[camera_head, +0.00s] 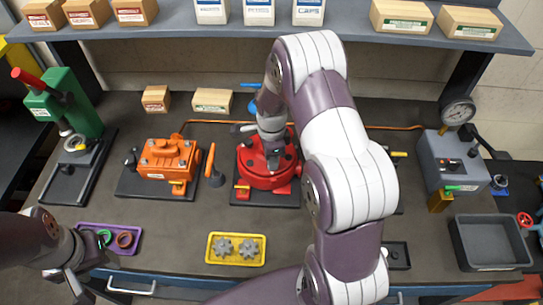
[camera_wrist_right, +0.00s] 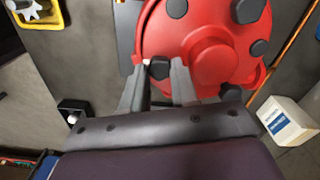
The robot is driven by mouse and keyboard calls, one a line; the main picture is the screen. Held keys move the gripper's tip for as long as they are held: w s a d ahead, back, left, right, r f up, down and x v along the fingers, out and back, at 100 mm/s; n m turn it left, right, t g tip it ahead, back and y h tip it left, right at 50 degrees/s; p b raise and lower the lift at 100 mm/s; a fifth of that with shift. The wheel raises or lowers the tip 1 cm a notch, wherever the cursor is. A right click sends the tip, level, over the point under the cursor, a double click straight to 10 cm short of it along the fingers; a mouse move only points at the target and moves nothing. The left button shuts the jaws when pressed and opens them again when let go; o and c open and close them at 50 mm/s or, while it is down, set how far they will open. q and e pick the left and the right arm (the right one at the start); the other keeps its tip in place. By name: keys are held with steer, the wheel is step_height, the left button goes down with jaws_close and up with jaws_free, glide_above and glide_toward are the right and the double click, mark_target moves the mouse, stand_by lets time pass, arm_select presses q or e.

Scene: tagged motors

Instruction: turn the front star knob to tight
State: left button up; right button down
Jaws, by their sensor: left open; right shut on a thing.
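The red round motor housing (camera_head: 258,178) sits on a dark base plate at the middle of the bench, with several dark knobs around its rim. It also fills the top of the right wrist view (camera_wrist_right: 212,90). My right gripper (camera_head: 273,158) reaches down onto it. In the right wrist view its fingers (camera_wrist_right: 160,80) are closed around a small dark knob (camera_wrist_right: 159,68) at the housing's rim. The knob's tight or loose marking cannot be read. My left gripper (camera_head: 80,288) is open and empty at the lower left, near the bench's front edge.
An orange motor (camera_head: 166,160) stands left of the red one. A yellow tray (camera_head: 211,260) with grey gears and a purple tray (camera_head: 88,226) with rings lie in front. A gauge box (camera_head: 447,165) and grey bin (camera_head: 465,250) are at right. My right arm hides the bench's middle right.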

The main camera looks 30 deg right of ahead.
steer(key=shift+w+r+m, duration=0.1)
steer(key=shift+w+m, duration=0.05)
steer(key=shift+m, duration=0.65)
steer(key=shift+w+r+m, duration=0.1)
steer(key=shift+m, duration=0.7)
steer(key=c, duration=1)
jaws_free()
steer(key=shift+c, duration=0.2)
steer(key=shift+o, duration=1)
steer(key=shift+s+a, duration=0.1)
steer(key=shift+s, duration=0.1)
steer(key=shift+s+f, duration=0.1)
steer(key=shift+f, duration=0.05)
